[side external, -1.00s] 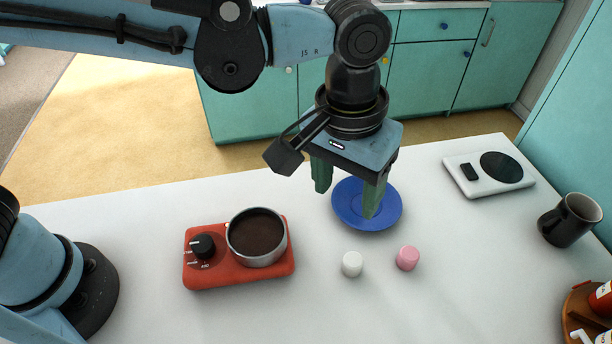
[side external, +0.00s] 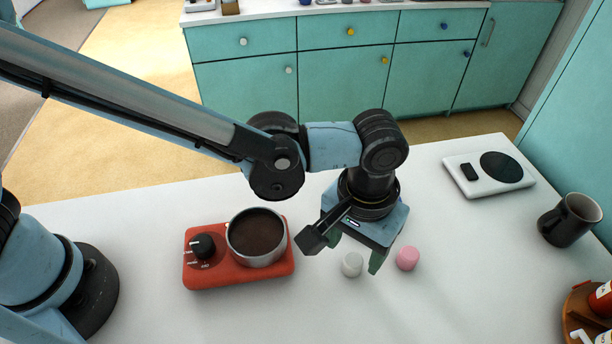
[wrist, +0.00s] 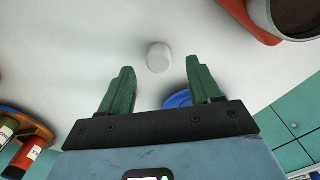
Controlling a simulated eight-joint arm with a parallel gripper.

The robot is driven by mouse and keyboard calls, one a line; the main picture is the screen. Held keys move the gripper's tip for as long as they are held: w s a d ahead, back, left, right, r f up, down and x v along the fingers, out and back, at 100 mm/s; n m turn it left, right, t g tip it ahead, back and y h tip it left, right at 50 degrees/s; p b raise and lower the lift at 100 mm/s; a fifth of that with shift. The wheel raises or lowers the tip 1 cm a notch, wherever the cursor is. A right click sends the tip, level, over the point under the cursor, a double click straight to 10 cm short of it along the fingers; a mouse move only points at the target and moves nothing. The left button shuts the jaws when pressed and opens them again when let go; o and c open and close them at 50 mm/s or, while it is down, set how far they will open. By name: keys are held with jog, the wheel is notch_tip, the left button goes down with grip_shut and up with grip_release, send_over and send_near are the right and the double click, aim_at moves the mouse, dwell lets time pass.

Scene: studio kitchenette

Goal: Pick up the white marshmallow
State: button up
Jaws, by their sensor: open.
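The white marshmallow (side external: 352,265) stands on the white table, just in front of my gripper in the side view. My gripper (side external: 356,251) is low and open, with its green fingers pointing down at either side of the marshmallow's far edge. In the wrist view, the marshmallow (wrist: 158,58) lies just beyond the gap between the two spread fingertips of my gripper (wrist: 160,73). Nothing is held between the fingers. The exact height of the fingertips above the table is hard to tell.
A pink marshmallow (side external: 407,258) stands close to the right finger. A red hot plate (side external: 205,275) bears a dark-filled pot (side external: 257,238) on the left. A blue plate (wrist: 178,100) is hidden in the side view. A white scale (side external: 490,173) and dark mug (side external: 569,220) stand right.

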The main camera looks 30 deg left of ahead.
aim_at(353, 259)
jog(key=shift+f, duration=1.7)
jog(key=c, duration=1.1)
